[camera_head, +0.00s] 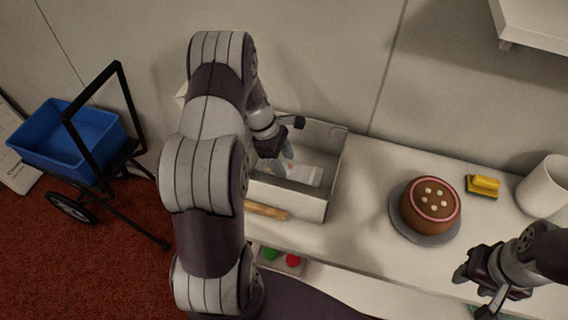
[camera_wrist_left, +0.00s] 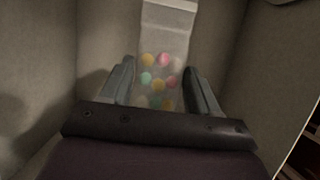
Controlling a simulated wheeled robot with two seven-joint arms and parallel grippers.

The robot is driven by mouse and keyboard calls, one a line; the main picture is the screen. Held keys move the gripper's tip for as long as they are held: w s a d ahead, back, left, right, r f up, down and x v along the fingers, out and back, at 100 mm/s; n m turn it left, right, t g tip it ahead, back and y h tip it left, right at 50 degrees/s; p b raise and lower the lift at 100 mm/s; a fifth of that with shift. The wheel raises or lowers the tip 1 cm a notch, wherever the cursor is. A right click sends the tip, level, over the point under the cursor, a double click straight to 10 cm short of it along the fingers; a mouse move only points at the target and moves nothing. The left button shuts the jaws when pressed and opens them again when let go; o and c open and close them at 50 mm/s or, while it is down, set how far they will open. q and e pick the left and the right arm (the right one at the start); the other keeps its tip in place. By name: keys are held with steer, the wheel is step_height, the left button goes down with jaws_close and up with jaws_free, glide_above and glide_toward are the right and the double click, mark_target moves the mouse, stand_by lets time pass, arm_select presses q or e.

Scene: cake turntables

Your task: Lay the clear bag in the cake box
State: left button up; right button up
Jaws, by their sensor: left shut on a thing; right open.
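The cake box (camera_head: 333,172) is an open pale grey box on the counter in the head view. Its walls also surround my gripper in the left wrist view (camera_wrist_left: 275,70). My left gripper (camera_head: 284,163) reaches down inside the box. The clear bag (camera_wrist_left: 165,55), with a pale top strip and several coloured balls, lies between its fingers (camera_wrist_left: 158,85), and the gripper is shut on it. Whether the bag touches the box floor is hard to tell. In the head view my arm and gripper partly hide the bag. My right gripper (camera_head: 474,293) is open and empty at the lower right.
A chocolate cake (camera_head: 431,205) stands on a grey turntable (camera_head: 421,239) right of the box. A yellow sponge (camera_head: 483,186) and a white container (camera_head: 545,187) are further right. A wooden piece (camera_head: 266,211) lies before the box. A cart with a blue bin (camera_head: 60,148) stands left.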

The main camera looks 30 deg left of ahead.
arm_select(q)
steer(key=shift+f, duration=0.8)
steer(key=shift+w+f, duration=0.1)
steer(key=shift+f, duration=0.3)
steer(key=shift+f+b, duration=0.3)
steer(key=o, duration=1.4)
steer(key=shift+r, duration=0.15)
